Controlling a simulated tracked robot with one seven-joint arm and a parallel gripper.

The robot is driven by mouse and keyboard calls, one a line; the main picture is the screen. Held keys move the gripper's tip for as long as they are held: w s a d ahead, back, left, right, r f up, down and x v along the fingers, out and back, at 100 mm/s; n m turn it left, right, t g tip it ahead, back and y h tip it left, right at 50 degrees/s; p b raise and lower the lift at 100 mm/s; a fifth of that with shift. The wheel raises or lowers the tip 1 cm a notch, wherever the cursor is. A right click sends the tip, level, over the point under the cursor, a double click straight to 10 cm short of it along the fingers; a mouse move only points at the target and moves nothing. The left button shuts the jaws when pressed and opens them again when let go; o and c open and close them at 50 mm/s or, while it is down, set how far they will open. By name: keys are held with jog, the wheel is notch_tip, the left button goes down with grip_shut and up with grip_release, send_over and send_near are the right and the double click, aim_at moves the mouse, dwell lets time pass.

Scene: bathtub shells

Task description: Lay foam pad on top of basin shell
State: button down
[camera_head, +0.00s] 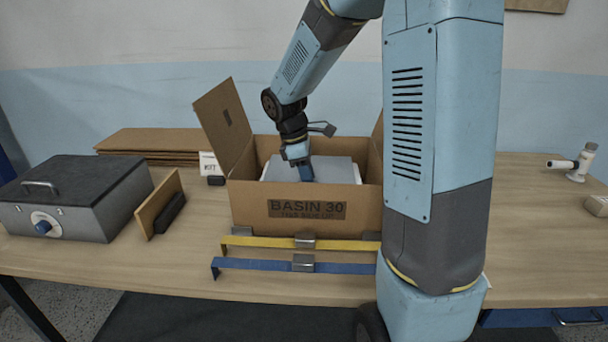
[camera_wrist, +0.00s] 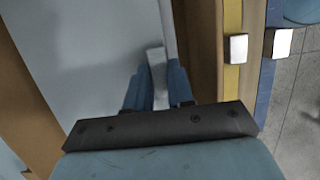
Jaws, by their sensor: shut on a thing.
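An open cardboard box (camera_head: 262,216) marked "BASIN 30" stands on the table. A flat light-grey sheet, apparently the foam pad (camera_head: 335,170), lies level inside it, near the rim. It also fills much of the wrist view (camera_wrist: 85,50). My gripper (camera_head: 305,177) reaches down into the box at the sheet's near side. In the wrist view, its blue fingers (camera_wrist: 153,85) are shut on a small pale tab (camera_wrist: 156,57) at the sheet's edge. The basin shell cannot be told apart under the sheet, so I cannot tell whether they touch.
The box flap (camera_head: 222,122) stands up at the left. A yellow bar (camera_head: 265,241) and a blue bar (camera_head: 250,264) lie before the box. A grey case (camera_head: 75,205) and a brown board (camera_head: 158,205) are left. My arm hides the box's right side.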

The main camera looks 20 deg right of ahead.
jog(key=shift+f, duration=0.2)
jog(key=c, duration=1)
grip_release()
